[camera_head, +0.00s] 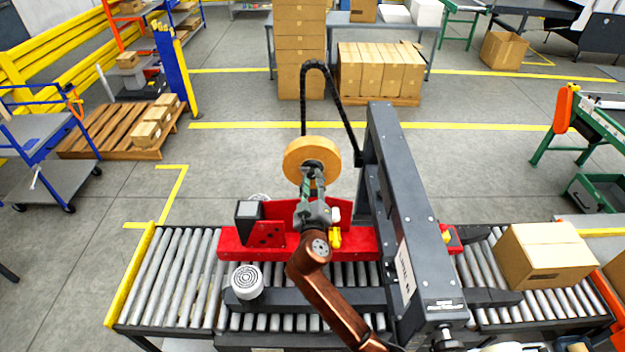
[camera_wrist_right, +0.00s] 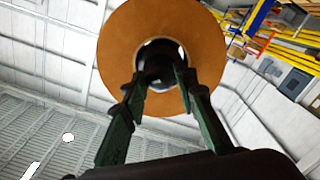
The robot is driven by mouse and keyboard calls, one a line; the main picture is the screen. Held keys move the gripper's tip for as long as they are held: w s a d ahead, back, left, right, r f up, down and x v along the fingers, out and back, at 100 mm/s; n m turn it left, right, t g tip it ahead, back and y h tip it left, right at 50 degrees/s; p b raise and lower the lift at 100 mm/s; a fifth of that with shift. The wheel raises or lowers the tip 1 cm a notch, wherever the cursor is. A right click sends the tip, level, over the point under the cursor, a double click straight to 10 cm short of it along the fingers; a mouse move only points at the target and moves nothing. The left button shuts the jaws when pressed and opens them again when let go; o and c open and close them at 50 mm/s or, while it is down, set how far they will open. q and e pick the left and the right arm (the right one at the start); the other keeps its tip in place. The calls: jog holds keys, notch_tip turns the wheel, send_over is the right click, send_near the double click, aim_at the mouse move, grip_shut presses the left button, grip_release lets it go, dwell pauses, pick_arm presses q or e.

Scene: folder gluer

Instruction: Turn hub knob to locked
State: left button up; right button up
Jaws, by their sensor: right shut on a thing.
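The hub knob (camera_wrist_right: 158,64) is a dark piece in the centre of an orange-brown tape roll (camera_wrist_right: 117,42). The roll (camera_head: 298,150) stands above the red machine head in the head view. My right gripper (camera_head: 313,172) reaches up to the roll's centre and covers most of the knob there. In the right wrist view the two fingers of my right gripper (camera_wrist_right: 158,80) are shut on the knob, one on each side. Whether the knob is locked cannot be told. My left gripper is not in view.
A dark grey machine column (camera_head: 400,200) stands just right of my right arm. A thin black curved arm (camera_head: 334,85) rises behind the roll. The roller conveyor (camera_head: 170,280) runs below, with a carton (camera_head: 545,255) at its right end.

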jog(key=n+p, duration=0.2)
jog(key=n, duration=0.3)
jog(key=shift+r+n, duration=0.15)
jog(key=shift+n, duration=0.15)
jog(key=n+p, duration=0.2)
jog(key=n, duration=0.2)
jog(key=shift+n+p, duration=0.4)
jog(key=o, duration=1.2)
jog(key=shift+c, duration=0.2)
jog(key=s, duration=1.2)
